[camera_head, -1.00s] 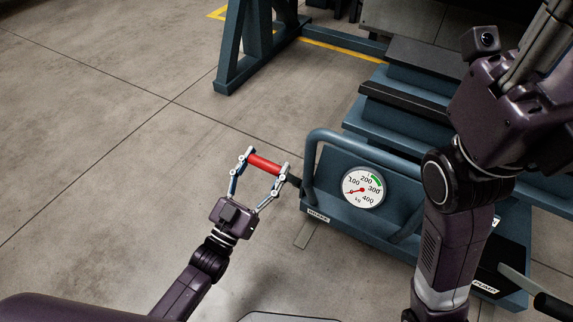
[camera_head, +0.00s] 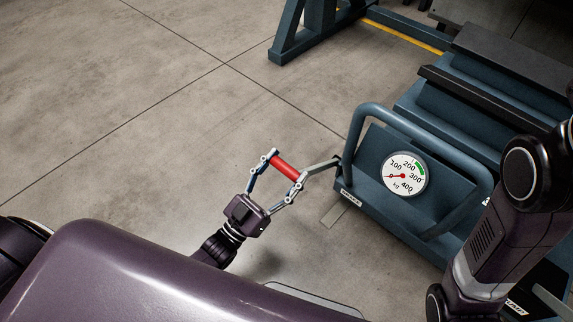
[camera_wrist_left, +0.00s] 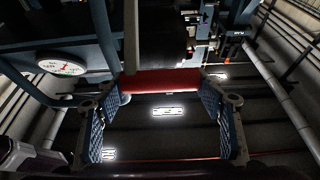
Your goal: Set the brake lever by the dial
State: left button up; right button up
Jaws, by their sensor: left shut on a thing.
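The brake lever has a red grip (camera_head: 285,167) and a grey bar (camera_head: 322,166) running to the left end of the blue machine. My left gripper (camera_head: 286,168) has its two fingers at the ends of the red grip, shut on it. In the left wrist view the red grip (camera_wrist_left: 161,81) spans between the fingers. The dial (camera_head: 405,174) is a round white gauge marked in kg. Its red needle points to the left, near the low end, away from the green band. The dial also shows in the left wrist view (camera_wrist_left: 61,64). My right gripper is out of view.
A blue tubular guard rail (camera_head: 420,136) curves in front of the dial. A blue frame leg (camera_head: 296,42) stands at the back. My right arm covers the machine's right side. The concrete floor (camera_head: 130,150) left of the lever is clear.

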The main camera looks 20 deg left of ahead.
pick_arm(q)
jog(key=shift+s+f, duration=0.1)
jog(key=shift+f, duration=0.5)
jog(key=o, duration=1.4)
jog(key=shift+o, duration=1.4)
jog(key=shift+r, duration=0.2)
jog(key=v, duration=1.2)
